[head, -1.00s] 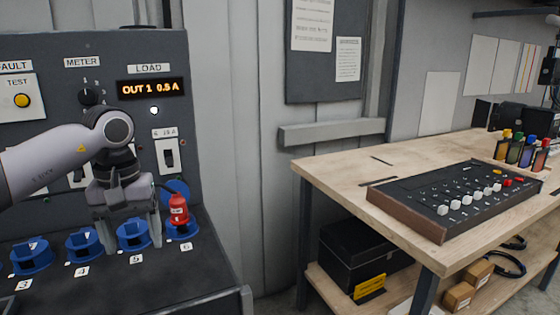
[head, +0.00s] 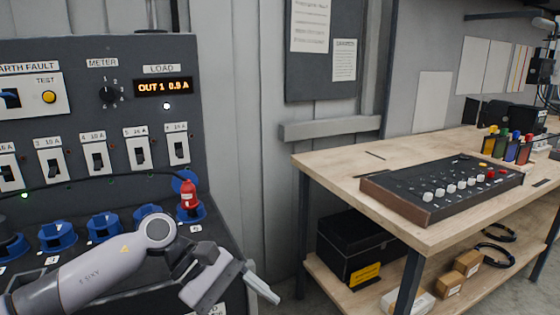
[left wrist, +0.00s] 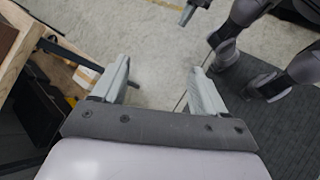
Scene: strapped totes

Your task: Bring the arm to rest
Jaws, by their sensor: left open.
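My left arm comes in from the lower left in the head view, in front of the distribution panel (head: 80,110). Its gripper (head: 262,290) is to the right of the panel's socket shelf, over the floor gap beside the workbench. In the left wrist view the two fingers (left wrist: 155,85) stand apart with only floor between them. A red plug (head: 188,194) sits upright in the rightmost blue socket (head: 190,212), clear of the gripper. My right gripper is not seen in the head view; an arm shows at the upper right in the left wrist view.
A wooden workbench (head: 330,170) with a black mixer-like console (head: 440,190) stands to the right. A black case (head: 350,250) and small boxes (head: 450,283) lie on its lower shelf. Several blue sockets line the panel shelf. Floor is free between panel and bench.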

